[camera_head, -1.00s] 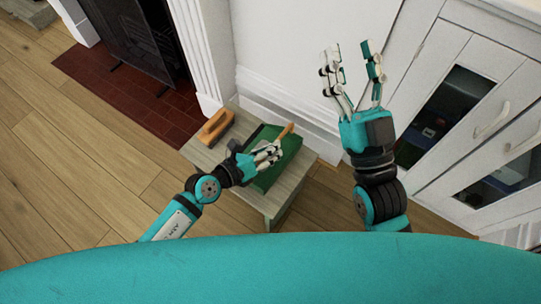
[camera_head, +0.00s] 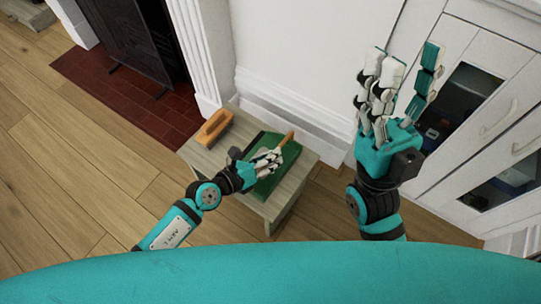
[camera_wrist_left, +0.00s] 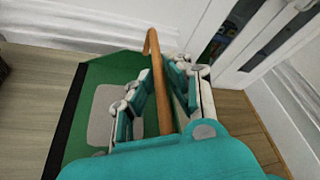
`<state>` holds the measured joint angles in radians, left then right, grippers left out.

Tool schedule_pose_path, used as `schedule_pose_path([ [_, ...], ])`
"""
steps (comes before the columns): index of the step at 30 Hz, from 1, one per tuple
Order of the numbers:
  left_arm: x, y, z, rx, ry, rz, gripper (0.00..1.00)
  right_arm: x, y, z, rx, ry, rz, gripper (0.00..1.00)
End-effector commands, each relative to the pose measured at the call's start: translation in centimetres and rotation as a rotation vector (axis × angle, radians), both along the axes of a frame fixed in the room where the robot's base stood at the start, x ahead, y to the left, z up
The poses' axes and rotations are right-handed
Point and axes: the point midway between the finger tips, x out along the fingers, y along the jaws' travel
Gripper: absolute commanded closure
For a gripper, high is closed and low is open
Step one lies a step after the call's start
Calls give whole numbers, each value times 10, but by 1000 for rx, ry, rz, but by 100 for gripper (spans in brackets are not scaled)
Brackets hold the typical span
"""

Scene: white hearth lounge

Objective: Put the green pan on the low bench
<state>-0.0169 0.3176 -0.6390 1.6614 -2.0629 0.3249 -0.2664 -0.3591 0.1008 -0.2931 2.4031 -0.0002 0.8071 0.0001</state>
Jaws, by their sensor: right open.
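The green pan (camera_head: 277,175) is a flat dustpan with a dark edge and a wooden handle (camera_wrist_left: 155,60). It lies over the low bench (camera_head: 225,158), a small pale wooden one, and appears to rest on its top. My left gripper (camera_head: 268,160) is over the pan, with its fingers on both sides of the handle in the left wrist view (camera_wrist_left: 160,92). I cannot tell whether they press on the handle. The fingers hide part of the pan. My right gripper (camera_head: 402,82) is open and empty, raised in front of the white cabinet.
A brush with an orange wooden back (camera_head: 213,127) lies on the bench's left end. The white wall (camera_head: 300,60) stands close behind the bench. A white cabinet (camera_head: 475,110) with glass panes is at the right. A fireplace with red tiles (camera_head: 125,90) is at the left. Wooden floor is clear in front.

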Motion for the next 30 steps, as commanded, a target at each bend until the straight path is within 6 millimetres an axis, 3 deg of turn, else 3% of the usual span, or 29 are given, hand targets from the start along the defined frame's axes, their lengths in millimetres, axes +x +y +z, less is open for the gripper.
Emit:
schedule_pose_path([
  [4,0,0,1,-1,-1,1,65,0,0,0,0,1,0,53],
  [13,0,0,2,0,-1,0,65,1,0,1,-1,4,0,53],
  [16,-5,6,4,0,1,1,65,9,2,0,-15,49,-3,53],
  [25,-39,48,23,4,1,-1,65,59,12,-20,-108,345,-19,53],
  [30,-58,72,32,3,0,0,65,70,14,-30,-131,419,-22,53],
])
